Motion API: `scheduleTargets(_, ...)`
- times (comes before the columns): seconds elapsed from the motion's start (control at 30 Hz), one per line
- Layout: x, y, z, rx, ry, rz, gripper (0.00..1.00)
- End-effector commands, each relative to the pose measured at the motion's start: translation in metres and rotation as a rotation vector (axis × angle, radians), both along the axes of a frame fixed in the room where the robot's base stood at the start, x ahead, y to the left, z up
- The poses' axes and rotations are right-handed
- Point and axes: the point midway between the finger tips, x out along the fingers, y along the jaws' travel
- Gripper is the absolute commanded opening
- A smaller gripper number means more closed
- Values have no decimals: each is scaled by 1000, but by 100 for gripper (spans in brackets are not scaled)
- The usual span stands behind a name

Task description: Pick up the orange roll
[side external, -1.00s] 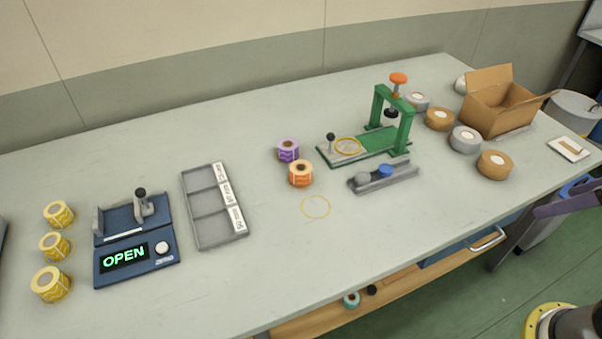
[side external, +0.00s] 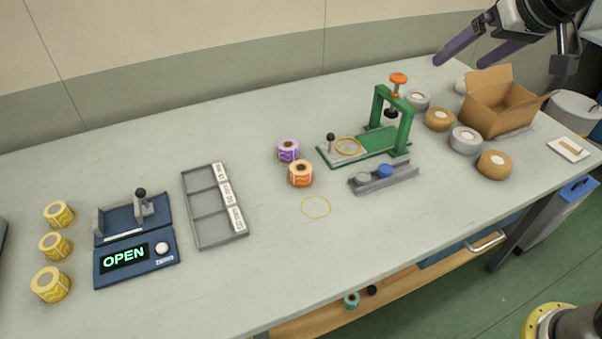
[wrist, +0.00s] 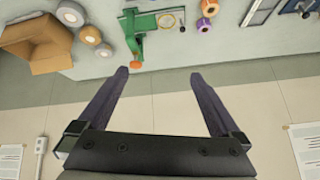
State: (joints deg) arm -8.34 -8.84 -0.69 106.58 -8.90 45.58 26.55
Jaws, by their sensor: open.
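The orange roll (side external: 300,174) stands on the table in the side view, just in front of the purple roll (side external: 288,151) and left of the green press. It also shows in the wrist view (wrist: 205,25), near the top edge, with the purple roll (wrist: 210,7) beside it. My gripper (side external: 462,58) is high at the upper right of the side view, above the cardboard box and far from the orange roll. In the wrist view its two purple fingers (wrist: 158,80) are spread wide with nothing between them.
A green press (side external: 393,120) stands right of the rolls, with a grey rail (side external: 383,176) in front. Tape rolls and an open cardboard box (side external: 497,108) are at the right. A grey tray (side external: 213,207) and blue rewinder (side external: 136,242) are left. Table around the yellow ring (side external: 316,207) is clear.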

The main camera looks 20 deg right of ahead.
Motion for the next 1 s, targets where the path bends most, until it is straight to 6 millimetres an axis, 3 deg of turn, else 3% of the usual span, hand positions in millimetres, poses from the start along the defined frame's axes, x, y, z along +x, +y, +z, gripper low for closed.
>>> scheduleTargets(0.03, 24, 11, -6, 1, 11, 7, 100)
scheduleTargets(0.1, 53, 26, -14, 3, 20, 14, 100)
scheduleTargets(0.27, 111, 65, -46, 0, 52, 39, 100)
scheduleTargets(0.37, 142, 93, -76, -10, 78, 64, 100)
scheduleTargets(0.5, 174, 134, -131, -35, 129, 109, 100)
scheduleTargets(0.63, 185, 166, -183, -66, 187, 156, 100)
scheduleTargets(0.8, 180, 188, -233, -94, 259, 193, 100)
scheduleTargets(1.0, 180, 196, -258, -103, 279, 208, 100)
